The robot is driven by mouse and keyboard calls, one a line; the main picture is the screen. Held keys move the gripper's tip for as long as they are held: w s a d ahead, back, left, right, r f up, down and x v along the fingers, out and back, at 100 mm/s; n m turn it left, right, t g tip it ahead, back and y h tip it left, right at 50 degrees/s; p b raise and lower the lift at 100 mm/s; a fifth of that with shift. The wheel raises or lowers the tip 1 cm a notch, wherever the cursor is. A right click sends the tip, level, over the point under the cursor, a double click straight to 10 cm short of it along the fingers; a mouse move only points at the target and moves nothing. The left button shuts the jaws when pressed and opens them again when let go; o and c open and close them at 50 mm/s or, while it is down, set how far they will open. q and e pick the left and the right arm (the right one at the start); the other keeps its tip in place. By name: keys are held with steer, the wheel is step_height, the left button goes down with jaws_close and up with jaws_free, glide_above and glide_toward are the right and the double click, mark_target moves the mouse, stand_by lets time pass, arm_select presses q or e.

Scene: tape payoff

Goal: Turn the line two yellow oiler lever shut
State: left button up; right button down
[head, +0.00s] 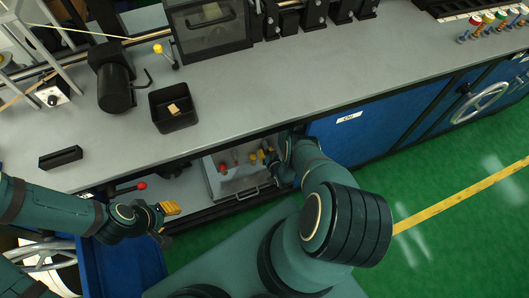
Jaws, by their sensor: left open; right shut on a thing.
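A pale oiler panel (219,183) sits in the open bay under the bench, with small red levers (223,168) and a yellow lever (253,158) at its right. My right gripper (266,156) reaches into the bay at the panel's right side and is shut on what appears to be a yellow lever. Its fingers and arm hide most of that lever, so its exact angle cannot be told. My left gripper (168,221), with yellow finger pads, is open and empty in front of the bay's left part, apart from the panel.
A red-knobbed lever (140,186) sticks out near my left gripper. The bench top (250,95) overhangs the bay. A blue closed door (365,125) is right of my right arm. A black bin (174,107) stands on the bench. The green floor at right is clear.

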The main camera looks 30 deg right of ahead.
steer(key=shift+d, duration=0.15)
stand_by(0.6)
steer(key=c, duration=0.9)
jaws_free()
steer(key=shift+c, duration=0.2)
steer(key=shift+m, duration=0.4)
steer(key=shift+a+y, duration=0.25)
steer(key=shift+y, duration=0.15)
